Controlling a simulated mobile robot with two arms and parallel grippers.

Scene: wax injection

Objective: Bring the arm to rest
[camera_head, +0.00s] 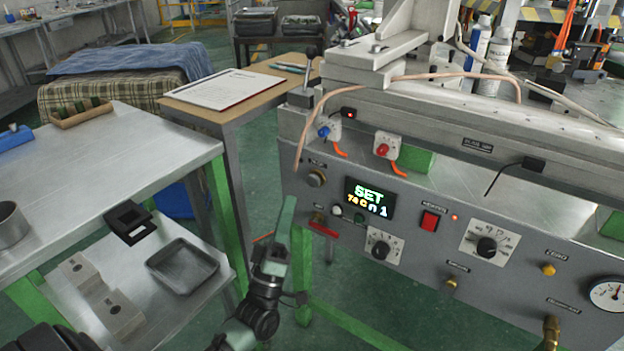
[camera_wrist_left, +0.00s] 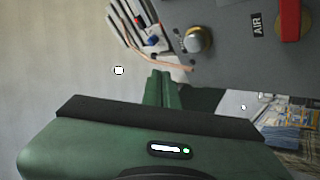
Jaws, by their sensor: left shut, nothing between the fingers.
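My left gripper (camera_head: 288,213) is dark green and points up in the lower middle of the head view. It is shut and empty, just in front of the left end of the grey wax injection machine's panel (camera_head: 332,262). In the left wrist view its closed fingers (camera_wrist_left: 163,90) show with nothing between them. A brass knob on the panel (camera_wrist_left: 197,40) and a red lever (camera_wrist_left: 290,18) beside an AIR label show near the fingers in that view. Whether the gripper touches the panel cannot be told. My right gripper is not in view.
A steel bench (camera_head: 110,160) stands at the left, with a grey tray (camera_head: 215,262) and metal blocks on its lower shelf. A wooden-topped table (camera_head: 270,80) with a clipboard (camera_head: 225,88) stands behind. Green floor (camera_head: 255,190) shows between bench and machine.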

